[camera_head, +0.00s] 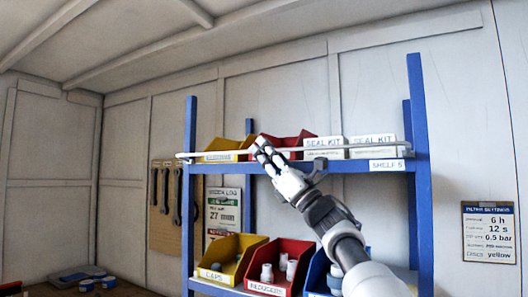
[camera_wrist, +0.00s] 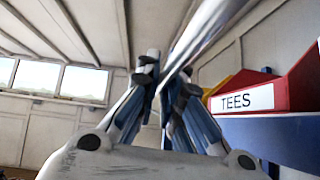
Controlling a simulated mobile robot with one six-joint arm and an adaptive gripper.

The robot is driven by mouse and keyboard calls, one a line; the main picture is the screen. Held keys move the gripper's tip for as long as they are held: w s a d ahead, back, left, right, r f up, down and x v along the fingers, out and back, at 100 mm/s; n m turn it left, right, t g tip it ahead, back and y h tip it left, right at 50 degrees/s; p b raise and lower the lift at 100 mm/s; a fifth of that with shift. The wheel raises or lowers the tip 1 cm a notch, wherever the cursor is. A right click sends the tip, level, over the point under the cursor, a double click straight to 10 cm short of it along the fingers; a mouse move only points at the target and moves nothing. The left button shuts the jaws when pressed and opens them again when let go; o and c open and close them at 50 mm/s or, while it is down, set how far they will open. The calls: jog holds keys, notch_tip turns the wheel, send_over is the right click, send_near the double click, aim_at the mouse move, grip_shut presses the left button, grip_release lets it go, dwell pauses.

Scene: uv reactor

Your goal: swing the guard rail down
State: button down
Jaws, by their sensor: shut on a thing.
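The guard rail (camera_head: 188,155) is a thin white bar running across the front of the upper shelf of a blue rack, in front of the bins and boxes. My gripper (camera_head: 262,146) reaches up from the lower right and is at the rail, left of its middle. In the wrist view the rail (camera_wrist: 212,28) comes in from the top and passes down to the fingers of my gripper (camera_wrist: 163,78), which are shut on it. The exact contact is partly hidden by the fingers.
The upper shelf (camera_head: 390,166) holds a yellow bin (camera_head: 222,144), a red bin (camera_head: 290,142) and white seal kit boxes (camera_head: 323,153). Lower bins in yellow (camera_head: 231,258), red (camera_head: 292,254) and blue stand below. In the wrist view a red bin labelled TEES (camera_wrist: 298,82) is close on the right.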

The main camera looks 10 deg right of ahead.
dwell(0.3)
jog(key=c, duration=1.7)
grip_release()
